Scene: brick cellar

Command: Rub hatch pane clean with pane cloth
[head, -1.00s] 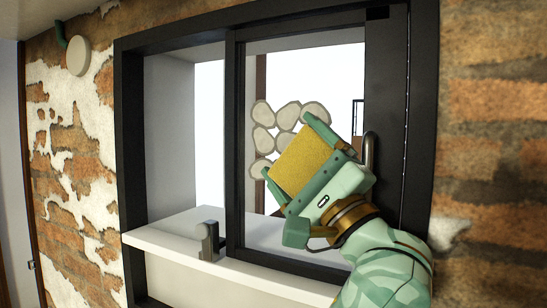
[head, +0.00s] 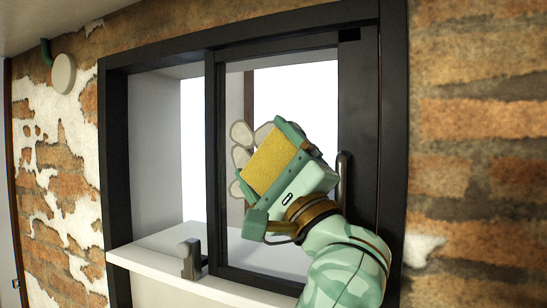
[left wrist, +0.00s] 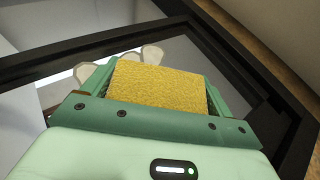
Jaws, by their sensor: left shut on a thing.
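The hatch pane (head: 297,90) is the glass of the right-hand, black-framed panel. Pale rounded smudges (head: 242,133) show on it left of and above my left gripper; in the left wrist view smudges (left wrist: 152,54) show just beyond the fingertips. My left gripper (head: 262,158) is shut on the yellow pane cloth (head: 270,162), a block-like pad between its fingers; the cloth also shows in the left wrist view (left wrist: 158,88). The gripper is in front of the pane and hides part of it. I cannot tell whether cloth touches glass. My right gripper is not in view.
A dark upright handle (head: 343,180) stands on the panel's right stile, close to my gripper. A white sill (head: 150,265) runs below, with a grey latch-like piece (head: 190,260) on it. The left hatch bay is open. Brick wall (head: 465,150) lies to the right.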

